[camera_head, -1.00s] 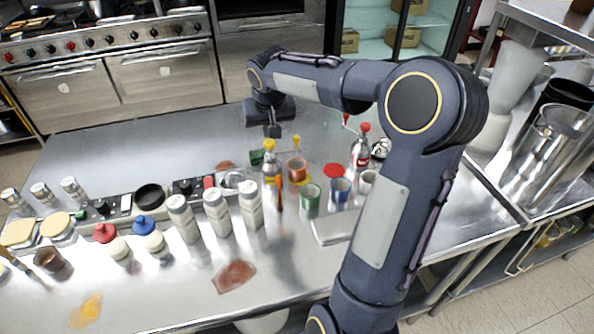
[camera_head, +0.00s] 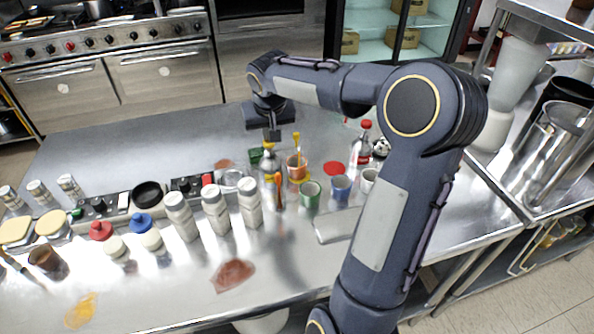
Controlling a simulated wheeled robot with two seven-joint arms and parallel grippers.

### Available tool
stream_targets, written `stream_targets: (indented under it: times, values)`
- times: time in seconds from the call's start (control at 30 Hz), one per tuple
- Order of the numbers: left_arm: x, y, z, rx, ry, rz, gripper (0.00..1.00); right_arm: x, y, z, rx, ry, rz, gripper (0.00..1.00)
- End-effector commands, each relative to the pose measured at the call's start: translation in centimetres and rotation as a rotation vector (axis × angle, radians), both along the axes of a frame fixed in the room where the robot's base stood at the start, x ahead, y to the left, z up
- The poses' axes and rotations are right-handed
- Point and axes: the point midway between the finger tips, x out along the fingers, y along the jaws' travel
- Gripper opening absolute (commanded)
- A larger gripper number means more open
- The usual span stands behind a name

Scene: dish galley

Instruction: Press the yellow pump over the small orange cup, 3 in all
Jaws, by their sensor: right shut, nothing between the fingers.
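The yellow pump (camera_head: 268,146) tops a bottle (camera_head: 269,163) standing near the middle of the counter. The small orange cup (camera_head: 297,172) stands just right of the bottle, with a yellow stick-like thing rising at it. My right gripper (camera_head: 272,138) is shut and empty, pointing down right at the pump head and partly hiding it. I cannot tell for sure whether the fingertips touch the pump or how far it is pressed. The cup's inside is too small to read. My left gripper is out of view.
Green (camera_head: 310,195) and blue (camera_head: 341,188) cups stand in front of the orange cup. A red-topped bottle (camera_head: 361,150) stands to the right, and several white bottles (camera_head: 216,208) to the left. My right arm hides part of the counter's right side.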

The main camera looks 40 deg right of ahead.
Motion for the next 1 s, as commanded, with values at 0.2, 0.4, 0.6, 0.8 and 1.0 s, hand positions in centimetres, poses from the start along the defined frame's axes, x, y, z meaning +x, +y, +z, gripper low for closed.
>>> stream_targets:
  times: [0.2, 0.4, 0.6, 0.8, 1.0]
  values:
    - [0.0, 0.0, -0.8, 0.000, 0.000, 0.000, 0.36, -0.1, 0.1, -1.2, 0.003, 0.005, 0.001, 0.00]
    - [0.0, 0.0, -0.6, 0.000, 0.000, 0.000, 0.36, -0.1, 0.1, -1.0, 0.004, 0.007, 0.001, 0.00]
    - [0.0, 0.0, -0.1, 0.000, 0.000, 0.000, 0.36, -0.1, 0.1, -0.4, 0.004, 0.008, 0.001, 0.00]
    - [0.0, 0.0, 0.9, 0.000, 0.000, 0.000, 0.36, -0.1, 0.1, 0.9, 0.004, 0.007, 0.000, 0.00]
    - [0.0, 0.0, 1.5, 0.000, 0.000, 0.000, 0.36, -0.1, 0.0, 1.8, 0.003, 0.005, 0.000, 0.00]
